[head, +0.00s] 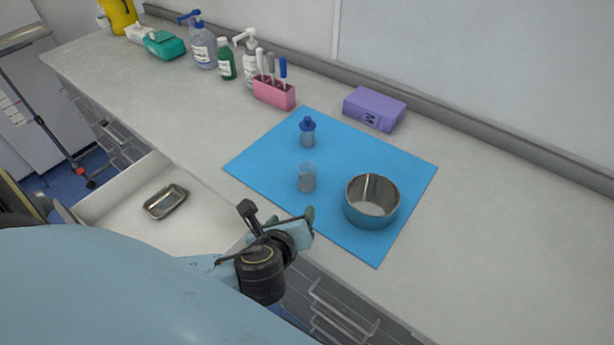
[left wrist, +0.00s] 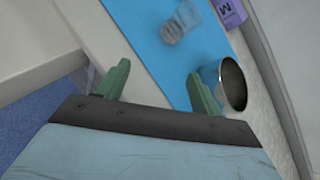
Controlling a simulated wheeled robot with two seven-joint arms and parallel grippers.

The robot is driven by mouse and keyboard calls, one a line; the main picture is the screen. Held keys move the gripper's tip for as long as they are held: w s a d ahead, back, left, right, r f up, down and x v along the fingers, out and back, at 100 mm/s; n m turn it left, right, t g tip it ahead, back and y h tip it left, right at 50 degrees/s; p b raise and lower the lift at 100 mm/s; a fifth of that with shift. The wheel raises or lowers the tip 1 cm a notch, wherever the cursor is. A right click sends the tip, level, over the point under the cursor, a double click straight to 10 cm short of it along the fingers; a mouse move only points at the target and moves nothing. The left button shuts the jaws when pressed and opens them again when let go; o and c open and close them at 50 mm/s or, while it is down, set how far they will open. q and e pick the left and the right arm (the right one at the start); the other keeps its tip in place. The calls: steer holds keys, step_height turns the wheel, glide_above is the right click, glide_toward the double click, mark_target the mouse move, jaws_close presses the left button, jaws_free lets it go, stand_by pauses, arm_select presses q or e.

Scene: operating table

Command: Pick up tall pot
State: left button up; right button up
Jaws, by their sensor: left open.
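The tall pot (head: 371,203) is a round, open metal pot standing upright on the right part of the blue mat (head: 340,240). In the left wrist view the pot (left wrist: 234,84) is at the right, just beyond the right-hand finger; I cannot tell if they touch. My left gripper (head: 289,219) is at the near edge of the mat, left of the pot. Its green fingers are apart with nothing between them, as the left wrist view (left wrist: 160,90) shows. My right gripper is not in view.
A clear beaker (head: 307,178) and a blue-capped bottle (head: 307,133) stand on the mat. A purple box (head: 374,108), a pink holder (head: 274,94) and several bottles stand behind. An open drawer with a metal tray (head: 166,201) is at left. The counter right of the mat is clear.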

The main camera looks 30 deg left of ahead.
mark_target(305, 182)
arm_select(q)
steer(key=m, duration=0.2)
steer(key=w+m+t, duration=0.1)
steer(key=m, duration=0.1)
steer(key=w+a+m+t, duration=0.1)
steer(key=shift+r+m, duration=0.3)
steer(key=shift+m, duration=0.1)
steer(key=x, duration=0.6)
steer(key=shift+w+a+f+b, duration=0.15)
steer(key=shift+w+b, duration=0.15)
steer(key=shift+w, duration=0.05)
steer(key=shift+r+x, duration=0.2)
steer(key=shift+x, duration=1.35)
steer(key=shift+r+x, duration=0.15)
steer(key=shift+x, duration=1.45)
steer(key=shift+w, duration=0.1)
steer(key=c, duration=1.1)
steer(key=shift+r, duration=0.15)
